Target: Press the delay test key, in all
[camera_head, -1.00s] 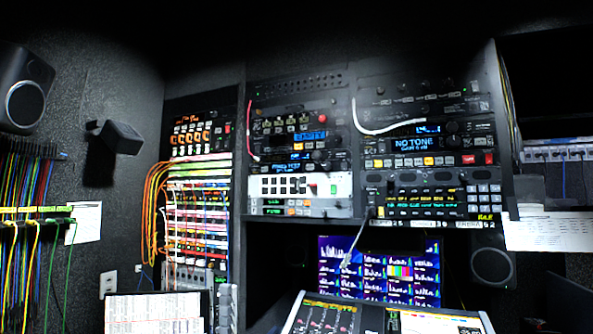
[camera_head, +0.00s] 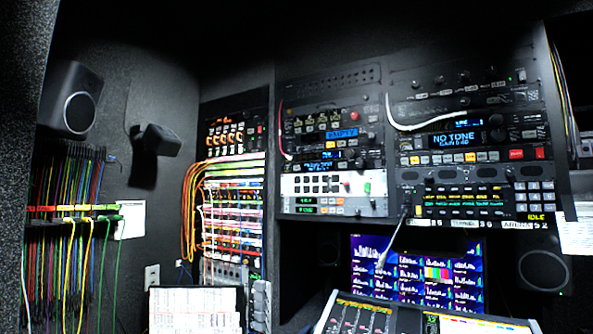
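Equipment racks fill the middle and right. The left rack column has a unit with a blue display reading EMPTY (camera_head: 342,133). Below it is a unit with a small blue display (camera_head: 318,167) whose text I cannot read surely, and a white-faced panel with dark keys (camera_head: 317,184). The right column has a unit with a display reading NO TONE (camera_head: 455,138), coloured keys and a red key (camera_head: 515,154). Below it is a dark keypad panel (camera_head: 462,203). No key label reading delay test is legible. Neither of my grippers is in view.
A sloped console (camera_head: 380,318) stands below a multi-picture monitor (camera_head: 415,268). A paper sheet (camera_head: 195,310) stands low in front.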

